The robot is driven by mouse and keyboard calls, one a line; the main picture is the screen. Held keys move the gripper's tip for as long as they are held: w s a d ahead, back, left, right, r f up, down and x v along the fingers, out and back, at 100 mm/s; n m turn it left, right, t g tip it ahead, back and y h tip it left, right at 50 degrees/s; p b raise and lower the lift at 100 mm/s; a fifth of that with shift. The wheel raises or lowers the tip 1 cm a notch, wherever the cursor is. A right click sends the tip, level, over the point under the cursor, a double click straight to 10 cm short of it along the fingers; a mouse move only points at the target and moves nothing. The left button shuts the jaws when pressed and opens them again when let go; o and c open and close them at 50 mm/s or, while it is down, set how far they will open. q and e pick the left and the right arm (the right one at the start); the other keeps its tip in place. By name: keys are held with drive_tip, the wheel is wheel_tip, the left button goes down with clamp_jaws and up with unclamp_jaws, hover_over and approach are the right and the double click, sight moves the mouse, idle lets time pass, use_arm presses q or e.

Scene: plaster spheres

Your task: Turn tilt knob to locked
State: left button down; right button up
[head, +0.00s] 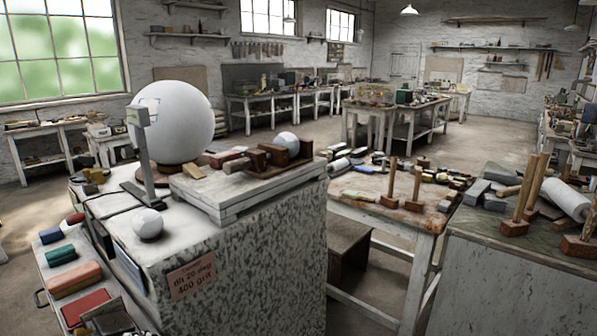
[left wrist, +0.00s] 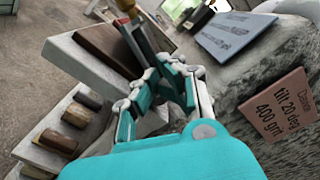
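I cannot make out a tilt knob in either view. A pink card (head: 192,278) on the speckled stone bench (head: 262,250) reads "tilt 20 deg 400 grit"; it also shows at the right of the left wrist view (left wrist: 276,105). My left gripper (left wrist: 160,72), with teal and grey fingers, is low in the left wrist view, beside a grey-edged part with a brown face (left wrist: 108,45). Its fingertips are close together and overlap that part in the picture, so contact and opening are unclear. Neither gripper shows in the head view.
A side table (head: 368,205) stands at right, with open floor beyond.

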use_arm(q)
drive_tip(key=shift+r, duration=0.1)
drive_tip(key=p+v, duration=0.1)
drive_tip(key=v, duration=0.5)
drive_tip(key=shift+s+r, duration=0.15)
drive_tip(key=shift+r, duration=0.1)
drive_tip(key=shift+a, duration=0.15)
